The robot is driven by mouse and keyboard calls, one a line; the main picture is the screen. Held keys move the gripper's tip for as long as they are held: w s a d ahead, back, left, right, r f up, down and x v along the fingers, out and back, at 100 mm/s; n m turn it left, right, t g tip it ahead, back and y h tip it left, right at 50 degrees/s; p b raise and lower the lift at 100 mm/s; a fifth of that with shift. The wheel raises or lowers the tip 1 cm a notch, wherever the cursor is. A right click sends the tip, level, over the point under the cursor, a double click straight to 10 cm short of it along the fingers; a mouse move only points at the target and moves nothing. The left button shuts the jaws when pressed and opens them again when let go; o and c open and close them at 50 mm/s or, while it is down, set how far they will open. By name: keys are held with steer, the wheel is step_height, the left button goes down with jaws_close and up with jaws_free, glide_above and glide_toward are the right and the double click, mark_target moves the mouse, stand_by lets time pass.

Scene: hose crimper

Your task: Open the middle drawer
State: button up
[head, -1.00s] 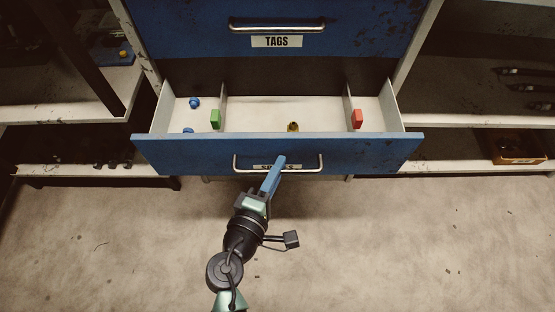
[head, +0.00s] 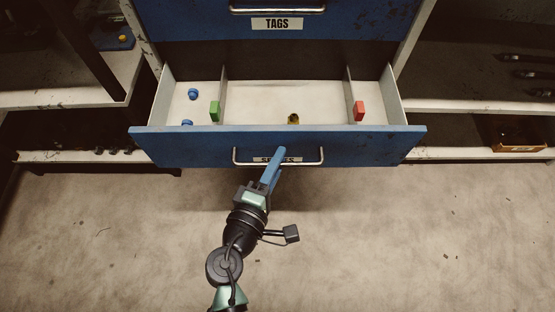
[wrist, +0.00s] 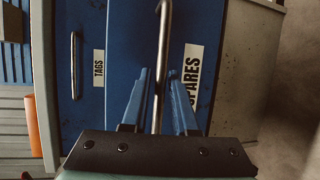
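The middle drawer (head: 180,146) has a blue front and is pulled well out, with its white inside showing. Its label reads SPARES in the wrist view (wrist: 193,75). Its metal bar handle (head: 318,158) also shows in the wrist view (wrist: 163,30). My gripper (head: 275,165) is at the middle of the handle. In the wrist view its two blue fingers (wrist: 160,85) stand on either side of the bar, with a gap showing beside it, so they look open around it. The fingers partly cover the label in the head view.
The closed TAGS drawer (head: 370,20) is above. The open drawer holds blue pieces (head: 193,94), a green block (head: 214,111), a yellowish piece (head: 293,119) and a red block (head: 359,111). The floor in front is clear.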

steer(key=shift+s, duration=0.1)
steer(key=p+v, duration=0.1)
steer(key=v, duration=1.1)
steer(key=shift+s+a+r+p, duration=0.15)
steer(key=shift+s+r+p, duration=0.05)
steer(key=shift+s+p, duration=0.15)
